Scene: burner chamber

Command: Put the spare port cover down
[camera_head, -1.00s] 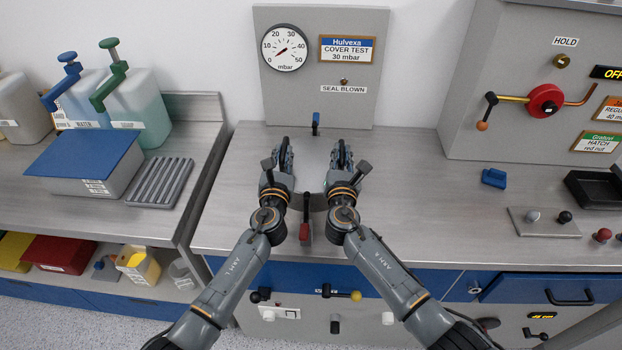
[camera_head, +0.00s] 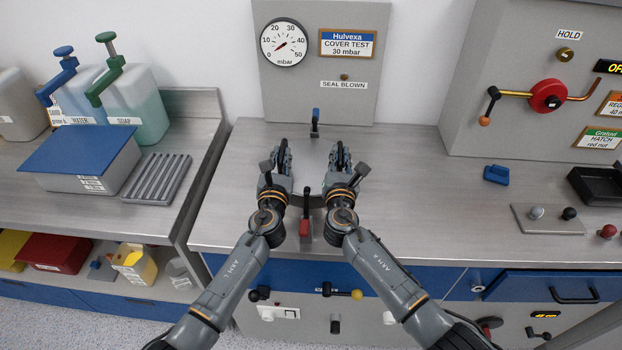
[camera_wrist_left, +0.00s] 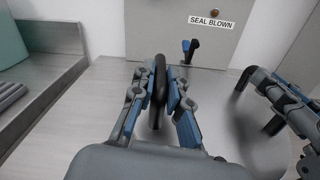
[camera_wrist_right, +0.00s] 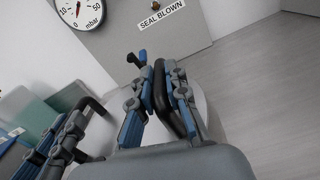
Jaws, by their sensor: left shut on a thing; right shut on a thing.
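The spare port cover shows in the left wrist view as a pale grey disc (camera_wrist_left: 228,125) with a black bar handle on either side. My left gripper (camera_head: 283,150) is shut on the left handle (camera_wrist_left: 158,85). My right gripper (camera_head: 341,156) is shut on the right handle (camera_wrist_right: 160,88). Both grippers are side by side over the middle of the bench (camera_head: 410,190), in front of the cover test panel. In the head view the arms and hands hide much of the cover. I cannot tell whether it touches the bench.
A blue-tipped clamp lever (camera_head: 315,122) stands behind the grippers, and a red-tipped one (camera_head: 304,228) in front, between my wrists. The panel (camera_head: 330,105) reads SEAL BLOWN. A blue piece (camera_head: 496,174) and black tray (camera_head: 600,186) lie right. Bench between is clear.

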